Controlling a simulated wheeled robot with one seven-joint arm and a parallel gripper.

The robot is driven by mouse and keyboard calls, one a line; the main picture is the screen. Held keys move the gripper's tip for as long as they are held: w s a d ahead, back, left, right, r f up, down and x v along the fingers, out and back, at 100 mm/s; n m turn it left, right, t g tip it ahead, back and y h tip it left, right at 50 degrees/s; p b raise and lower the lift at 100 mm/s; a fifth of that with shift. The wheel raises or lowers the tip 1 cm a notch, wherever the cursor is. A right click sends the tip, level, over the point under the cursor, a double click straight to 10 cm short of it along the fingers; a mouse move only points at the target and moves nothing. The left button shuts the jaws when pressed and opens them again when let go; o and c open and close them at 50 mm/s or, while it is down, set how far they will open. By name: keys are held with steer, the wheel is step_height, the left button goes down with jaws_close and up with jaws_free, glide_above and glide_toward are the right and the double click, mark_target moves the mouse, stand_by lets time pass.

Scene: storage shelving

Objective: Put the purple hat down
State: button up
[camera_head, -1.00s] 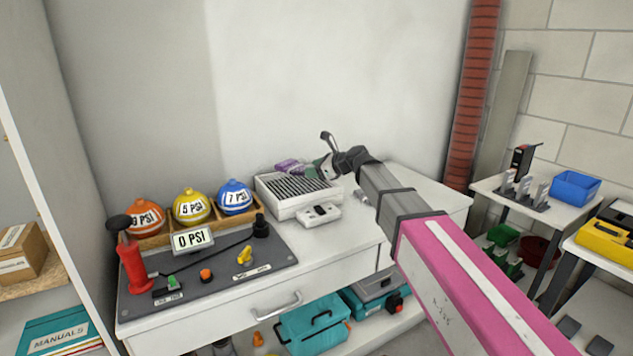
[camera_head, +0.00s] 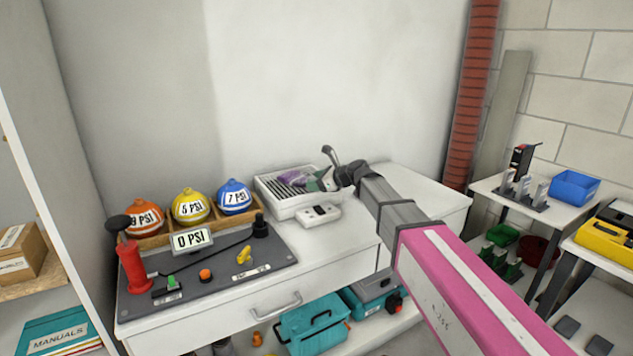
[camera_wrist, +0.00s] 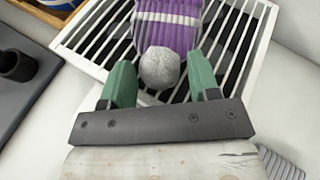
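The purple knitted hat (camera_head: 293,178) with a grey pompom and a pale stripe is over the white slatted unit (camera_head: 290,207) on the bench. In the wrist view the hat (camera_wrist: 168,30) points away from me over the slats, and its pompom sits between my two green fingers. I cannot tell whether the hat touches the slats.
A white switch box (camera_head: 319,214) lies just in front of the slatted unit. The bench top (camera_head: 425,195) is clear at the right.

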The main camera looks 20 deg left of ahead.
steer(key=shift+o, duration=0.6)
steer(key=shift+r, duration=0.1)
steer(key=shift+d+r, duration=0.1)
steer(key=shift+d, duration=0.05)
steer(key=v, duration=1.1)
steer(key=shift+d, duration=0.35)
steer(key=shift+r, duration=0.15)
